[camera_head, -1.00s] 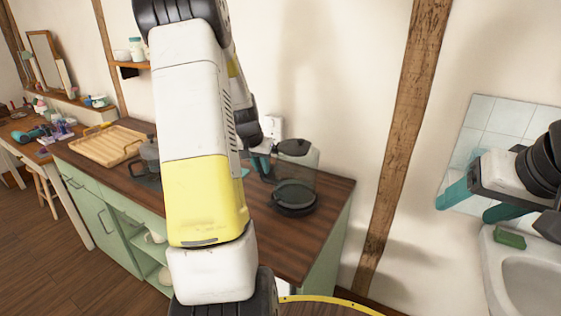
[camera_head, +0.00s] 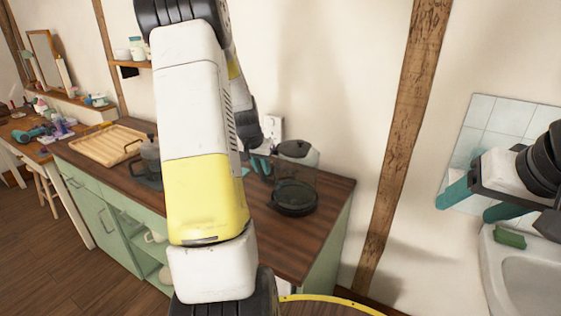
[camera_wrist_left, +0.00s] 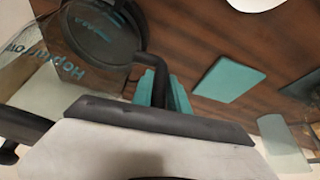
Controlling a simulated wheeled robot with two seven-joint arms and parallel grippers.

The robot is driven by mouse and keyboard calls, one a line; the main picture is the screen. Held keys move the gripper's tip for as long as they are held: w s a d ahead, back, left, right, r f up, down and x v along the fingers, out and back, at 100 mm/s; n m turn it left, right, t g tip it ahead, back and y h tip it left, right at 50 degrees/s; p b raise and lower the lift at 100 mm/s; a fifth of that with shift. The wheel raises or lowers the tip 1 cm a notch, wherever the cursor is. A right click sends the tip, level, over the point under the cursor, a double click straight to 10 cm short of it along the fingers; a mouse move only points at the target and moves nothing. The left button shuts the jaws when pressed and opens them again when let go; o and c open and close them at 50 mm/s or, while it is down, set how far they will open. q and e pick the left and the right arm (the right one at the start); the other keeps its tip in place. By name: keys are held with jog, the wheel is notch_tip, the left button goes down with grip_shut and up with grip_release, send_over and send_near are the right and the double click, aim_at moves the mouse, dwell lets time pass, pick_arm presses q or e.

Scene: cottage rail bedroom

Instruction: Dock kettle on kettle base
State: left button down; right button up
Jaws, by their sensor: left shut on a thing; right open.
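The clear glass kettle (camera_head: 300,171) has a dark lid and stands upright at the right end of the wooden counter. Its dark bottom is at the round black kettle base (camera_head: 295,209); I cannot tell whether it is fully seated or slightly above. My left gripper (camera_head: 262,164) is at the kettle's left side, partly hidden by my arm. In the left wrist view its teal fingers (camera_wrist_left: 166,92) are shut on the black kettle handle (camera_wrist_left: 157,65), and the lettered glass (camera_wrist_left: 62,52) is at left. My right gripper (camera_head: 468,203) is open and empty near the sink.
A wooden tray (camera_head: 108,146) and a grey pot (camera_head: 150,157) are further left on the counter (camera_head: 285,243). A wall socket (camera_head: 273,126) is behind the kettle. A sink (camera_head: 530,275) with a green sponge (camera_head: 510,239) is at right. The counter front is clear.

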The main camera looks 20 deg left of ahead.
pick_arm(q)
jog(key=shift+f, duration=0.1)
jog(key=c, duration=1.6)
grip_release()
jog(key=shift+o, duration=0.2)
jog(key=shift+f, duration=0.1)
jog(key=shift+s, duration=0.1)
jog(key=v, duration=1.1)
jog(key=s+d+r+t+h, duration=0.1)
jog(key=s+d+r, duration=0.35)
jog(key=d, duration=0.25)
jog(key=s+d+r, duration=0.4)
jog(key=s+d, duration=0.1)
jog(key=d, duration=0.2)
jog(key=s+d+h, duration=0.1)
jog(key=s+d, duration=0.6)
jog(key=s, duration=0.5)
jog(key=shift+s+d+r+m+t, duration=0.3)
jog(key=shift+s+r+m, duration=0.1)
jog(key=shift+r, duration=0.1)
